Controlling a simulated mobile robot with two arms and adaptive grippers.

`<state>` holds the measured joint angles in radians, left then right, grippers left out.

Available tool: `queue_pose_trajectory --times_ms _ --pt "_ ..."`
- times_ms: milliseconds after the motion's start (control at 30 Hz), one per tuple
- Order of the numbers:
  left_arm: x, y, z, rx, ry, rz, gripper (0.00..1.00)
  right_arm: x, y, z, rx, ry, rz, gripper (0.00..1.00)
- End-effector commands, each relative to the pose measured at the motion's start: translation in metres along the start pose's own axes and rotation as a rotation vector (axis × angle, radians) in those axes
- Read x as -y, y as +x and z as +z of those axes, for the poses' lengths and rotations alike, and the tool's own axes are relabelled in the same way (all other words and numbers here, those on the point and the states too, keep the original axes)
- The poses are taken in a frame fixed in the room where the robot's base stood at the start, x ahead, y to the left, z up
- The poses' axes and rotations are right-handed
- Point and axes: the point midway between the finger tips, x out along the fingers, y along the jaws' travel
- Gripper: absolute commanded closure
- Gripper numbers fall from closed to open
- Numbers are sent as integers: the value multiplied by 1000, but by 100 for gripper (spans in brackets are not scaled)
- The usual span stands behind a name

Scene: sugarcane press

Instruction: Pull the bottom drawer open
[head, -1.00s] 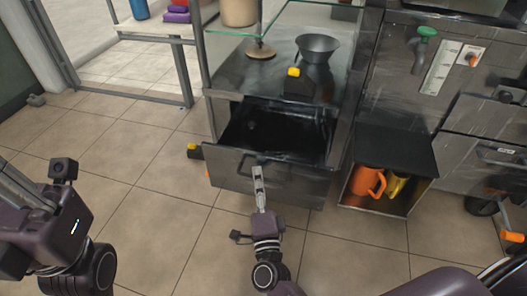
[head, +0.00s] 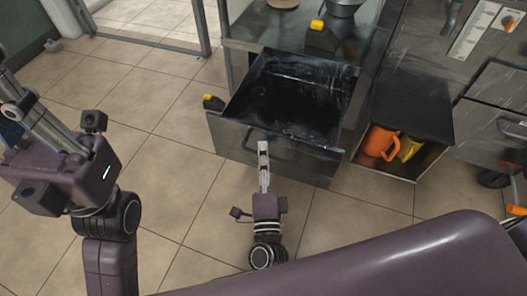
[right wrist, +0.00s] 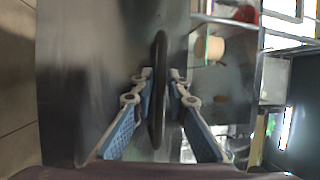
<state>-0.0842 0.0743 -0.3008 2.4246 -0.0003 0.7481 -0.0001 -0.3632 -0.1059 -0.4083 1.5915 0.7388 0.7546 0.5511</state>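The bottom drawer (head: 232,139) is a dark metal box pulled well out of the cabinet, with its empty-looking inside showing. Its handle is a dark bar on the front; in the right wrist view the handle (right wrist: 160,62) runs upright between the fingers. My right gripper (head: 263,146) reaches the drawer front from below. In the right wrist view its two blue-padded fingers (right wrist: 161,76) are closed in around the bar, one on each side. My left gripper (head: 28,112) is at the left edge, far from the drawer, partly cut off.
A low open box with an orange jug (head: 379,142) and a yellow one (head: 408,149) stands right of the drawer. Tiled floor (head: 150,140) is clear on the left.

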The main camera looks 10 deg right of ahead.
Motion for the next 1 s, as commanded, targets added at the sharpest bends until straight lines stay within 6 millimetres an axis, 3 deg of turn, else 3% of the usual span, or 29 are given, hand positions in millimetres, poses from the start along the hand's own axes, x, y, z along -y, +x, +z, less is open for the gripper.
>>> queue_pose_trajectory --times_ms 367,800,1000 --pt "0 0 0 0 1 0 100 0 -8 0 2 -1 1 84" --pt "0 0 0 0 0 0 100 -1 -94 0 2 -1 3 84" --pt "0 0 0 0 0 0 100 0 -116 0 1 -1 1 84"
